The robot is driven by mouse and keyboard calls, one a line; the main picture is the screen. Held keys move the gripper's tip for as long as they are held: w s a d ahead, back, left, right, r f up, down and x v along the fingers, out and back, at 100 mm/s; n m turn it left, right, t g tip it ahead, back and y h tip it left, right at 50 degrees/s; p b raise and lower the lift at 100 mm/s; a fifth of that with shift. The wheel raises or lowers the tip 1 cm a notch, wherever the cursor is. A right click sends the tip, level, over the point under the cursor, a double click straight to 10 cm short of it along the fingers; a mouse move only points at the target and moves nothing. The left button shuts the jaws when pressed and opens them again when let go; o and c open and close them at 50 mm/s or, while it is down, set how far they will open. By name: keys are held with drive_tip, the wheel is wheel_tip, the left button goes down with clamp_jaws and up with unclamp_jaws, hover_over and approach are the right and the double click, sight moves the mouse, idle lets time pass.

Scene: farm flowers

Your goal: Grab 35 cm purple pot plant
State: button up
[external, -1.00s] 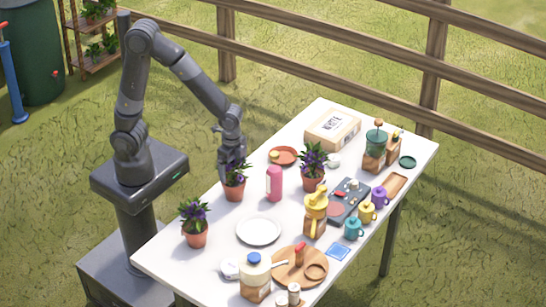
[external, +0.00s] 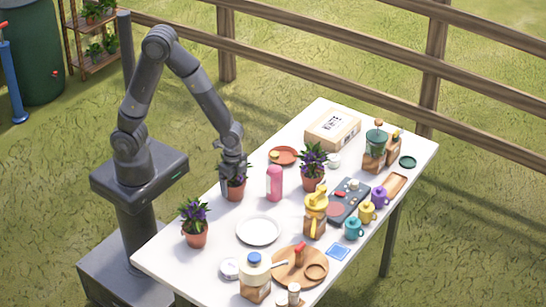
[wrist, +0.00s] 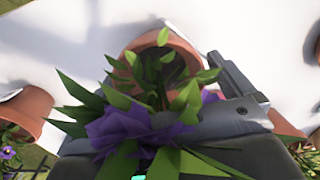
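Three potted plants with purple flowers stand on the white table in terracotta pots. One plant (external: 236,190) is directly under my gripper (external: 232,176), which is down among its leaves. A second plant (external: 195,228) is at the near left, and a third (external: 312,168) is to the right, behind the pink bottle. In the wrist view, the plant's pot (wrist: 178,43) and purple flower (wrist: 130,125) fill the middle. One grey finger of my gripper shows to the right of the pot, with a gap. Leaves hide the other side. The gripper looks open.
A pink bottle (external: 274,184) stands close to the right of the plant under my gripper. A white plate (external: 259,230) lies in front. An orange saucer (external: 284,155) lies behind. The right half of the table is crowded with jars, cups and a box (external: 332,129).

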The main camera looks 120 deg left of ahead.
drive_tip(key=c, duration=1.2)
drive_tip(key=shift+r, duration=0.15)
